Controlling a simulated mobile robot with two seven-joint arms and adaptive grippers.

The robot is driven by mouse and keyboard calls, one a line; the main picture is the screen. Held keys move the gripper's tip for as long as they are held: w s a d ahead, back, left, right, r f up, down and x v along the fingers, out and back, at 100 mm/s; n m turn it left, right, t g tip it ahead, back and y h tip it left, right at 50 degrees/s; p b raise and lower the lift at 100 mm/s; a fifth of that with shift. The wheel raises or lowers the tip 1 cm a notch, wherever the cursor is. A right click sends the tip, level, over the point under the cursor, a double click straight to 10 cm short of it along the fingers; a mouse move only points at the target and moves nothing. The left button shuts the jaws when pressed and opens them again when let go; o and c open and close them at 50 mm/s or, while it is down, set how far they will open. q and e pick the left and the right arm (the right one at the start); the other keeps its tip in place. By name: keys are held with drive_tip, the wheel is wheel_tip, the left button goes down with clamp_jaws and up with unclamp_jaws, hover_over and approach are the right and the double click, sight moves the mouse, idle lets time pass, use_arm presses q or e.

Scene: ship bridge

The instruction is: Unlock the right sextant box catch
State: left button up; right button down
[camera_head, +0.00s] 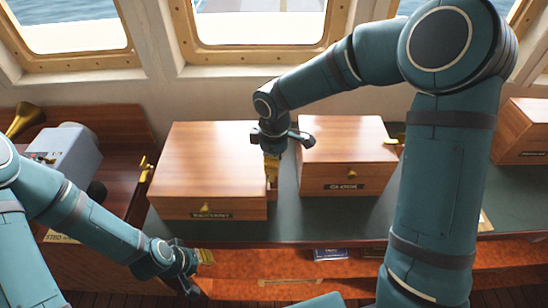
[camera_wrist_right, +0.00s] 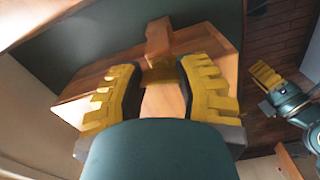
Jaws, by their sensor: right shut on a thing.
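The large wooden box (camera_head: 213,165) at centre left has a dark label on its front and a brass catch (camera_head: 205,208) above it. My right gripper (camera_head: 272,163) points down at this box's right side, in the gap beside a second box. In the right wrist view its yellow fingers (camera_wrist_right: 160,90) stand either side of a brass catch (camera_wrist_right: 160,74) against the wood. It is shut on this right catch; the exact contact is partly hidden. My left gripper (camera_head: 203,257) is low, in front of the counter, away from the boxes; its finger gap is unclear.
A smaller labelled wooden box (camera_head: 345,158) stands close to the right of my right gripper. Another box (camera_head: 522,130) is at the far right. A grey device (camera_head: 65,150) and a brass horn (camera_head: 24,118) are at left. The dark green counter (camera_head: 300,225) has a bare front strip.

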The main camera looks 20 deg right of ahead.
drive_tip(key=shift+n+p, duration=0.35)
drive_tip(key=shift+n, duration=0.75)
drive_tip(key=c, duration=0.5)
unclamp_jaws()
drive_tip(key=shift+r, duration=0.1)
wheel_tip(320, 180, up, 12)
